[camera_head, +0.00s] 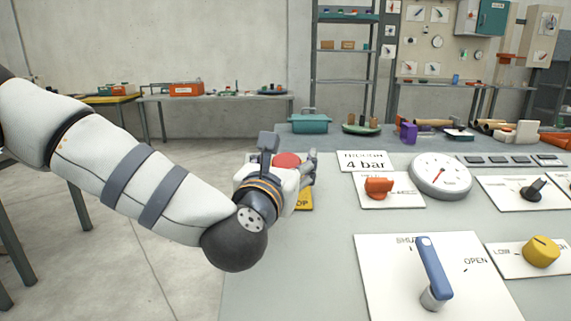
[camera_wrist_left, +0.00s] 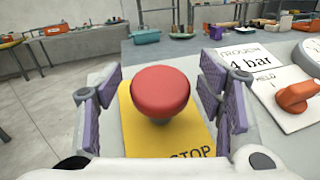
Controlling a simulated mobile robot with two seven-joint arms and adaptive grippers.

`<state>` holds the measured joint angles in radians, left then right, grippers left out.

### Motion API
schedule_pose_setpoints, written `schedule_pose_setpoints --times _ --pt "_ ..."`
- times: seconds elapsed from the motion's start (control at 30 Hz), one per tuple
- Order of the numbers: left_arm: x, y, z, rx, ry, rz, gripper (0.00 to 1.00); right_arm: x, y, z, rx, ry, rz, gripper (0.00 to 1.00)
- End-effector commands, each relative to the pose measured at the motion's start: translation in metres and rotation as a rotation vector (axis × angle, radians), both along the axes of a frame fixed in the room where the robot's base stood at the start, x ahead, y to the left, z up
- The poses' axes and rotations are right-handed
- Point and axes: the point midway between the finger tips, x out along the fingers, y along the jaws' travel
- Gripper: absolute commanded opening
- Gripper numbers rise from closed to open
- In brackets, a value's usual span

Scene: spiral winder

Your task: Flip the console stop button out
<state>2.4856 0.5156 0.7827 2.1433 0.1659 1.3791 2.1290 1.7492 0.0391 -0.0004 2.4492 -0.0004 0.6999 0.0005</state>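The stop button is a red mushroom cap (camera_wrist_left: 161,92) on a yellow plate (camera_wrist_left: 189,138) marked STOP, on the console's near left part. In the head view the red cap (camera_head: 287,160) shows partly behind my left gripper (camera_head: 311,166). In the left wrist view my left gripper (camera_wrist_left: 160,95) is open, with one purple-padded finger on each side of the cap. Gaps show between the pads and the cap, so the fingers do not look closed on it. The button's stem is mostly hidden under the cap. My right gripper is not in view.
The console (camera_head: 330,220) carries a round gauge (camera_head: 440,176), an orange knob (camera_head: 379,187), a blue lever (camera_head: 432,268), a yellow knob (camera_head: 541,251) and a black switch (camera_head: 534,190). A teal box (camera_head: 309,123) stands at the back. Open floor lies left of the console.

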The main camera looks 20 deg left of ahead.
Motion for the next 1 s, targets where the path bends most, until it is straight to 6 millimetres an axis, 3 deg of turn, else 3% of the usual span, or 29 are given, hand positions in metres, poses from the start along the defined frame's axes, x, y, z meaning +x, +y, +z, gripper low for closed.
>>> schedule_pose_setpoints --times 0.27,0.63,1.0 --pt "-0.003 0.000 -0.003 0.000 0.007 0.000 0.64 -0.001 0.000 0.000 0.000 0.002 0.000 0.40" --pt "-0.069 -0.002 -0.003 0.000 0.005 -0.002 0.64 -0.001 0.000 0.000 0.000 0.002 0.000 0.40" --pt "-0.075 -0.002 -0.002 0.000 0.004 0.000 0.64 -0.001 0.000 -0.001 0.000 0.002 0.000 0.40"
